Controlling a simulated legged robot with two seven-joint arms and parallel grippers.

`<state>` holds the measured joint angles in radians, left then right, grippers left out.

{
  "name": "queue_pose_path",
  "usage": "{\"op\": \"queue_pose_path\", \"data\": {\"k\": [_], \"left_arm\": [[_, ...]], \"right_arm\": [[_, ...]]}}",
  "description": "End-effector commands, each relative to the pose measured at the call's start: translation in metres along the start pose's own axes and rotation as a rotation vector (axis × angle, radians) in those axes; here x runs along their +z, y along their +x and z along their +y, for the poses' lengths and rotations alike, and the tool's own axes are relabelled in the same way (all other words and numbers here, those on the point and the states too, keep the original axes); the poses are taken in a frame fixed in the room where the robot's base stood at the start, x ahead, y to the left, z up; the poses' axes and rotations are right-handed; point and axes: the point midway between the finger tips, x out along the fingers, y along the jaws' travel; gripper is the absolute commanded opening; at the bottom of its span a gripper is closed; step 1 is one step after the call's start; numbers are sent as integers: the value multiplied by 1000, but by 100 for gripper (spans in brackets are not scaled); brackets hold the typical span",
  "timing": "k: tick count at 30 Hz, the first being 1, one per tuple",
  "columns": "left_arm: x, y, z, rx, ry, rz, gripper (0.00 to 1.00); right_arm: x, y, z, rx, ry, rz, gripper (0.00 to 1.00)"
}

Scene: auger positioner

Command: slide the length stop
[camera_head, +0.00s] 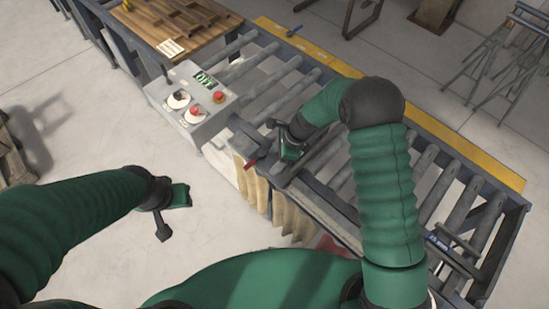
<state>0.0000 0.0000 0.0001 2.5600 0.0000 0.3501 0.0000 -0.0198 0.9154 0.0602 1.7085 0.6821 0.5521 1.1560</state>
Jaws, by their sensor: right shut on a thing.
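The length stop is a dark carriage (245,133) with a red part (250,164) at its left. It sits at the near side of the roller table (462,212), just right of the control box. My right gripper (276,151) reaches down from the right and is shut on the length stop. The fingers and the exact grip point are partly hidden by the gripper body. My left gripper (163,226) hangs over bare floor at the left, apart from the machine. Its fingers are too small and dark to tell open from shut.
A grey control box (160,92) with a green display, dials and a red button stands left of the carriage. A yellow strip (440,130) runs along the far edge. A wooden bench (150,30) is at back left. Metal trestles (497,60) stand at back right.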

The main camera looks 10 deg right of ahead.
Motion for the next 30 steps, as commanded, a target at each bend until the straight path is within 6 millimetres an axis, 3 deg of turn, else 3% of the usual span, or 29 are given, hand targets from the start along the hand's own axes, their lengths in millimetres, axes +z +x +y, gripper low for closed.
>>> {"op": "queue_pose_path", "data": {"k": [10,14,27,30], "left_arm": [[0,1,0,0,0,0,36],[1,5,0,0,0,0,36],[8,33,0,0,0,0,36],[8,36,0,0,0,0,36]], "right_arm": [[-3,-1,-3,-8,1,4,52],[-3,-13,-4,-12,0,3,52],[3,-132,0,-12,-3,2,52],[4,-151,0,-7,-2,2,52]]}}
